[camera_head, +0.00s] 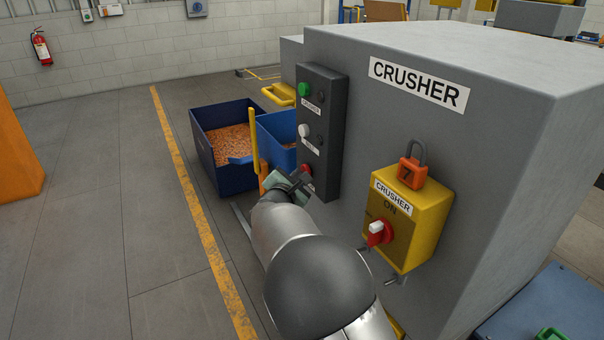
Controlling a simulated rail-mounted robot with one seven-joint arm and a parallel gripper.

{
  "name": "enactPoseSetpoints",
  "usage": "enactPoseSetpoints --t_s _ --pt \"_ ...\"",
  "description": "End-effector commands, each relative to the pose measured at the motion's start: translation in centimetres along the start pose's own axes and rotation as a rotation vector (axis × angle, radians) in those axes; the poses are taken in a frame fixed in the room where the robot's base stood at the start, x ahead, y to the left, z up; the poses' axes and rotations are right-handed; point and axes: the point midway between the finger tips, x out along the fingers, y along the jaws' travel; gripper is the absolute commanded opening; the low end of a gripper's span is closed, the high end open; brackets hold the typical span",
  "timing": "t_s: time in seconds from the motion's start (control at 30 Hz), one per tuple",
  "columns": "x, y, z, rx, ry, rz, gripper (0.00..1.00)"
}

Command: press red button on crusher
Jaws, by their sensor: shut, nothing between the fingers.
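The crusher is a large grey machine (480,150) with a white CRUSHER label. A dark control panel (325,100) on its side carries a green button (304,89), a white button (304,130) and, lowest, a red button (306,169). My arm reaches in from the bottom. My gripper (301,182) is shut and empty, with its fingertips at the lower panel close to the red button. The gripper and arm partly cover that area. I cannot tell whether the fingers touch the button.
A yellow switch box (412,220) with a red-and-white rotary handle (379,232) and an orange padlock (411,172) sits right of my arm. Blue bins (210,170) stand behind the gripper, beside a yellow post (254,140). Open floor lies left of the yellow line (190,190).

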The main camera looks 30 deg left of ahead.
Motion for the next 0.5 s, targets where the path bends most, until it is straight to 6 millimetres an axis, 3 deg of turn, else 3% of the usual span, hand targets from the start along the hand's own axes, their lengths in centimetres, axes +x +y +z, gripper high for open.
enactPoseSetpoints --t_s 0.5 --pt "-1.2 0.9 -0.8 0.000 -0.001 0.000 0.00"
